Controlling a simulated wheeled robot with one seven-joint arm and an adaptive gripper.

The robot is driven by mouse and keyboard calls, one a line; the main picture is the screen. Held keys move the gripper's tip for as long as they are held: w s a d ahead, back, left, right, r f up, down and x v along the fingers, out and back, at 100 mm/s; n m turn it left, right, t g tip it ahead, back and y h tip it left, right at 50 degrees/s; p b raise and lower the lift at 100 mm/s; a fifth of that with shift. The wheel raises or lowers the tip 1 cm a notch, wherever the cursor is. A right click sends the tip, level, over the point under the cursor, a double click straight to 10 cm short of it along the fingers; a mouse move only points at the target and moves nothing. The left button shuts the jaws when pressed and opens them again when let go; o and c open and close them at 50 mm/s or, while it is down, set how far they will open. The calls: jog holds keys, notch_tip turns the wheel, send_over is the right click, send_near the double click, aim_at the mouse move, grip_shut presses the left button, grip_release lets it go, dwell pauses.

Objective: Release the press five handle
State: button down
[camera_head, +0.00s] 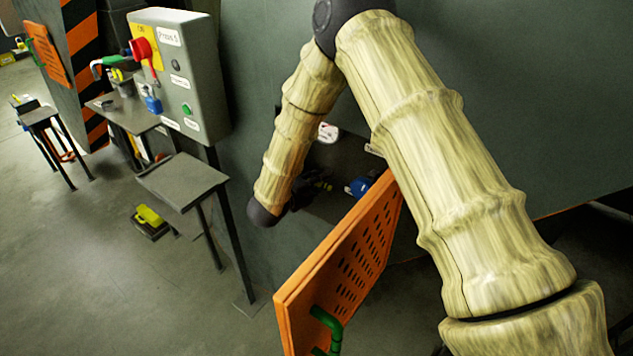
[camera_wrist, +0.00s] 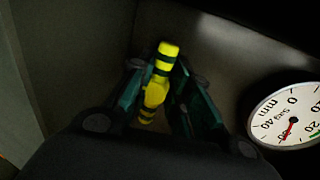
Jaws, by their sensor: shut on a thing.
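The press five handle (camera_wrist: 158,82) is a yellow piece with dark bands, between my fingers in the wrist view. My gripper (camera_wrist: 160,92) has its dark green fingers on both sides of it and is shut on it. In the head view my gripper (camera_head: 318,184) is a small dark shape inside the opening of the machine, at the end of my bent arm. The handle cannot be made out clearly there.
A round gauge (camera_wrist: 288,115) is right of my gripper. An orange perforated door (camera_head: 345,265) with a green handle (camera_head: 327,326) stands open below my arm. A grey Press 5 control box (camera_head: 185,75) and small table (camera_head: 183,180) are left.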

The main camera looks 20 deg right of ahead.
jog(key=shift+s+a+f, duration=0.1)
jog(key=shift+f, duration=0.15)
jog(key=n, duration=0.1)
jog(key=n+g+h+b, duration=0.1)
jog(key=n, duration=0.1)
jog(key=shift+f, duration=0.25)
jog(key=n, duration=0.2)
jog(key=n+g+h+b, duration=0.1)
jog(key=n, duration=0.1)
jog(key=shift+s+f+n, duration=0.15)
jog(key=shift+f+n, duration=0.05)
jog(key=shift+n, duration=0.1)
jog(key=n+h, duration=0.2)
jog(key=n, duration=0.2)
jog(key=shift+s+f+b, duration=0.1)
jog(key=shift+f+b, duration=0.05)
jog(key=shift+b, duration=0.25)
jog(key=shift+d+n+h, duration=0.2)
jog(key=shift+n+h, duration=0.2)
jog(key=shift+n, duration=1.2)
jog(key=shift+r, duration=0.2)
